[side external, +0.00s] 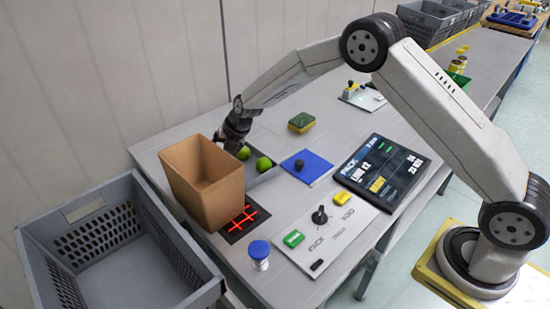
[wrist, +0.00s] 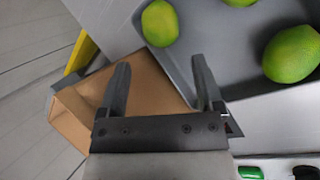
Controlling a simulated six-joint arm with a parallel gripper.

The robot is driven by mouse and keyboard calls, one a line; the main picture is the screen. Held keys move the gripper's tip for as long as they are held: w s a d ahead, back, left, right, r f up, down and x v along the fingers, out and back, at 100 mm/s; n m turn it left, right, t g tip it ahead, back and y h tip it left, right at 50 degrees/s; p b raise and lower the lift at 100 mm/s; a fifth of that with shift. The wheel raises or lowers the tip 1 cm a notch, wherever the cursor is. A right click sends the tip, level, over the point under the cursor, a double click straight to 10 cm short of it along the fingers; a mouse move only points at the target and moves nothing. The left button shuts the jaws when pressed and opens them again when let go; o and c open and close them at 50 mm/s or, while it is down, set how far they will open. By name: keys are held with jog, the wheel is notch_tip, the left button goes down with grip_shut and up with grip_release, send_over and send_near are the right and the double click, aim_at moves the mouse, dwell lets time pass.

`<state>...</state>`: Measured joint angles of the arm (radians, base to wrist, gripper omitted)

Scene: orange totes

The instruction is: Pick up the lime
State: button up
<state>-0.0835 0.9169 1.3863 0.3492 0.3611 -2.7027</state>
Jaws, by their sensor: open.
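Green limes lie in a shallow grey tray (wrist: 222,40). In the wrist view one lime (wrist: 160,23) is at the upper left of the tray, a larger one (wrist: 292,54) at the right, and a third (wrist: 240,2) is cut off by the top edge. In the side view two limes show, one (side external: 244,152) beside my gripper and one (side external: 264,163) farther right. My gripper (wrist: 158,65) is open with nothing between its fingers. In the wrist view its fingertips lie below the left lime, over the seam between tray and cardboard box.
An open cardboard box (side external: 205,190) stands directly left of the tray, close to my gripper. A grey crate (side external: 110,245) is at the lower left. A blue mat (side external: 307,167), a green-yellow sponge (side external: 301,122), a dark screen (side external: 380,172) and a button panel (side external: 325,235) lie to the right.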

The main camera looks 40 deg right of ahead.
jog(key=shift+x, duration=1.35)
jog(key=shift+w, duration=0.1)
